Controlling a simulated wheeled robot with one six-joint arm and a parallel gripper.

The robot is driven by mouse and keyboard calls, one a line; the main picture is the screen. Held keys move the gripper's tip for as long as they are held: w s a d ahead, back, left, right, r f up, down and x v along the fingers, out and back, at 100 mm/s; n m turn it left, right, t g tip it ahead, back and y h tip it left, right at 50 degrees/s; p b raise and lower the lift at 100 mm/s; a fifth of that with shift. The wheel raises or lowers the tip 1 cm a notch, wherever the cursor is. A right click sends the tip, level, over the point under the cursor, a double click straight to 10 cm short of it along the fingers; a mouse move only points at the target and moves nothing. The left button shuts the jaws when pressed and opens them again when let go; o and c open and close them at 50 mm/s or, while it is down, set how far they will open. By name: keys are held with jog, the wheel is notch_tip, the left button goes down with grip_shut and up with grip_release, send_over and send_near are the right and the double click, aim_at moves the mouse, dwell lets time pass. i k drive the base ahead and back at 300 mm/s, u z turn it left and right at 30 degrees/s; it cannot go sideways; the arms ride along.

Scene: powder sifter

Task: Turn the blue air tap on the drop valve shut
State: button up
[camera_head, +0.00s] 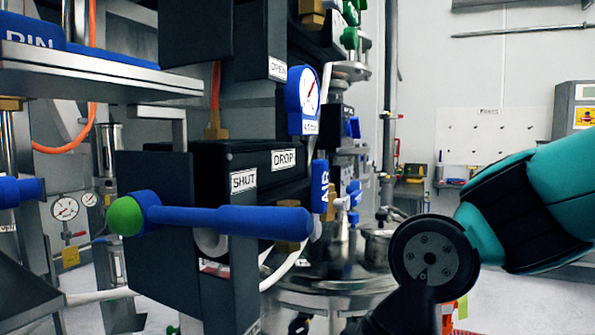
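The drop valve is a dark box with a DROP label (284,160) and a SHUT label (243,180), left of the picture's middle. A small blue tap lettered AIR (320,187) stands upright at the box's right side, by a brass fitting. Its lever looks vertical; I cannot tell the flow state from it. A large blue handle (230,221) with a green end cap lies across the front of the box, pointing right. My arm comes in from the right, well apart from the tap. My gripper's fingers are not visible; the wrist runs off the bottom edge.
A blue-rimmed gauge (304,98) sits above the tap. A steel vessel lid (335,265) with clamps stands behind and below. A metal shelf (95,72) with a blue BIN sign juts in at upper left. Open floor shows at lower right, between machine and wall.

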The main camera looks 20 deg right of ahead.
aim_at(319, 195)
jog(key=k, duration=1.1)
jog(key=z, duration=0.5)
jog(key=i, duration=0.75)
jog(key=z, duration=0.25)
